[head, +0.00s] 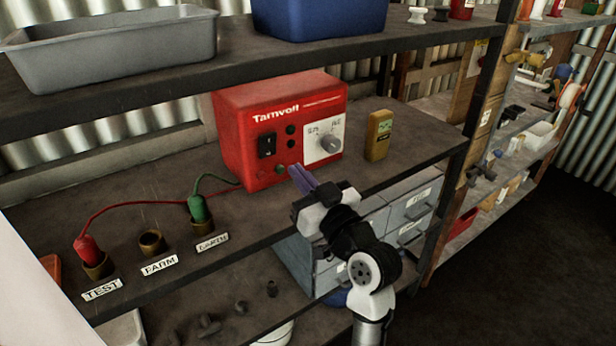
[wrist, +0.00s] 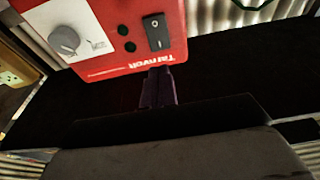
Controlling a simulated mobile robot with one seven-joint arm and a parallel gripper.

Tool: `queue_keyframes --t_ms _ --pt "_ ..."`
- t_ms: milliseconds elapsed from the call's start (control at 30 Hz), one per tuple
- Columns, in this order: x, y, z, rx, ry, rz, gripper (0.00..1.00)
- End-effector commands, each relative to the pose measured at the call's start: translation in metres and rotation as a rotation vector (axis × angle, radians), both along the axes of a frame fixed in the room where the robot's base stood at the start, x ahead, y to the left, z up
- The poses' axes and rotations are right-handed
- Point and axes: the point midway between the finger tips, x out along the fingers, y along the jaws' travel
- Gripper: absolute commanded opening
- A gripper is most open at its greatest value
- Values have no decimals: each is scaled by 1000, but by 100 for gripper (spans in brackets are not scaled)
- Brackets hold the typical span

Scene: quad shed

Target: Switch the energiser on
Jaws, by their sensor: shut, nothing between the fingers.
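The energiser is a red box (head: 232,135) lettered "Tarnvolt" on the middle shelf. Its black rocker switch (head: 267,146) is at the left of its front, and a grey knob (head: 329,142) on a white plate is at the right. In the wrist view the box appears upside down, with the rocker switch (wrist: 157,31) in clear view; I cannot tell which side is pressed. My gripper (head: 299,176) is shut and empty, in front of the box and lower right of the switch in the head view. Its fingers (wrist: 158,86) overlap the lettering edge in the wrist view.
A red plug (head: 87,248) sits in the TEST socket and a green plug (head: 199,208) in the EARTH socket; the FARM socket (head: 152,241) is empty. A yellow device (head: 379,135) stands right of the box. An upper shelf (head: 235,66) overhangs it.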

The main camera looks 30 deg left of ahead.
Motion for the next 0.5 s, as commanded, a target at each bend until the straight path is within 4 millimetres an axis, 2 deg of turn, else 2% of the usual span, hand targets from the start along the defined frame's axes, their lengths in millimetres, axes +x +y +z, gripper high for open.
queue_keyframes --t_ms 33,200,300,500 --pt "4 12 7 -1 2 5 0" --pt "17 44 14 -2 1 3 0" --pt "23 60 18 0 2 3 0" --pt "32 78 20 0 1 2 0"
